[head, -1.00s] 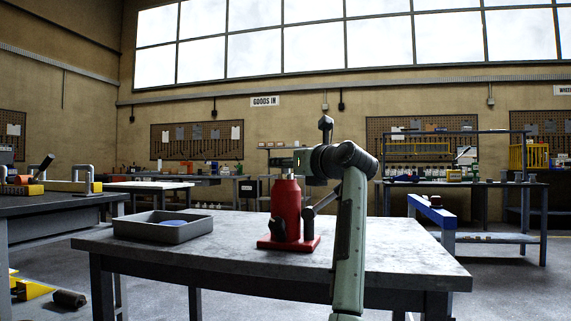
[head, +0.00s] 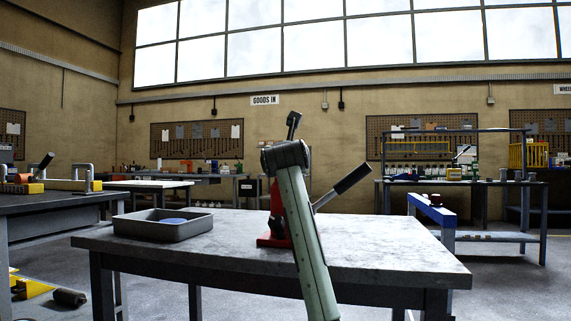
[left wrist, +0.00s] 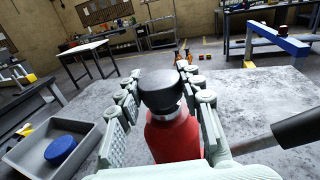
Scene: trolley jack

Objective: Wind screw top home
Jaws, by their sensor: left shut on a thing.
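The red jack (head: 276,205) stands upright on the grey workbench (head: 385,250), partly hidden by my left arm in the head view. Its red body also shows in the left wrist view (left wrist: 172,138). The dark round screw top (left wrist: 160,88) sits above a short silver neck on the body. My left gripper (left wrist: 163,98) has its fingers on both sides of the top and is shut on it. My right gripper is in neither view.
A lever with a black grip (head: 353,178) slants up to the right of the jack. A grey tray (head: 188,233) holding a blue disc (left wrist: 60,150) stands left of the jack. The bench's right part is clear. A blue beam (head: 432,211) stands behind it.

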